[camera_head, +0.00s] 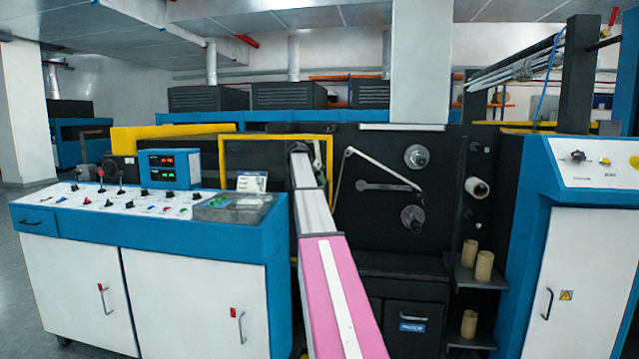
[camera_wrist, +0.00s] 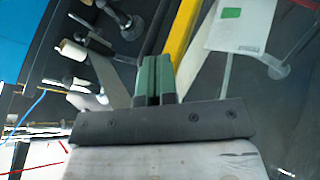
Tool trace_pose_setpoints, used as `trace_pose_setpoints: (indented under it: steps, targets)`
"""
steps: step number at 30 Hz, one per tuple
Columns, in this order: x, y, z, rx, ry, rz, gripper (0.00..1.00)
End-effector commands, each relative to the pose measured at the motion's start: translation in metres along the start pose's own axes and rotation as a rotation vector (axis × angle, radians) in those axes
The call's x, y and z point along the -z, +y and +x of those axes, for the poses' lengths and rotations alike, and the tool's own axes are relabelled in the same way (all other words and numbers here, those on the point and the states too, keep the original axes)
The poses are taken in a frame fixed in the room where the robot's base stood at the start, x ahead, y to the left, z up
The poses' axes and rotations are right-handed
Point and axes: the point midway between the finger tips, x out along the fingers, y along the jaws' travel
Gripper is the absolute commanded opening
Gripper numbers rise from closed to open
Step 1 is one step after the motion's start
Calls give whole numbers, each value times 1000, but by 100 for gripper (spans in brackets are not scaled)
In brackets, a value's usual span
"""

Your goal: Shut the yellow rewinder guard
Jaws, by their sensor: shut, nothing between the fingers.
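The yellow rewinder guard (camera_head: 275,137) is a yellow-edged frame left of the centre in the head view. It stands to the left of the exposed rollers, which it does not cover in this view. My arm passes in front of its right part, and its exact swing angle is hard to tell. In the wrist view a yellow bar of the guard (camera_wrist: 183,38) runs just beyond and right of my fingers. My gripper (camera_wrist: 152,72) has green fingers pressed together, empty, close to that bar. I cannot tell whether they touch. In the head view the fingers are not clearly visible.
A blue and white control console (camera_head: 140,225) stands to the left, with a small display box (camera_head: 169,168) on top. The dark machine face has rollers (camera_head: 417,156) on its right half. Cardboard cores (camera_head: 484,266) sit on shelves beside a blue cabinet (camera_head: 525,240).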

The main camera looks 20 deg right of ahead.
Motion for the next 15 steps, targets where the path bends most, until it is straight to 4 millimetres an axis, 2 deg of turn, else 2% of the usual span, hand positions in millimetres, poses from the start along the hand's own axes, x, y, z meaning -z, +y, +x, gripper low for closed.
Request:
trace_pose_setpoints:
  steps: [5, 8, 11, 15]
  targets:
    - [0, 3, 2, 0, 0, 1, 0]
    - [1, 12, 8, -1, 0, 2, 0]
    - [2, 27, 17, -2, 0, 3, 0]
    - [6, 59, 38, -3, -1, 4, 0]
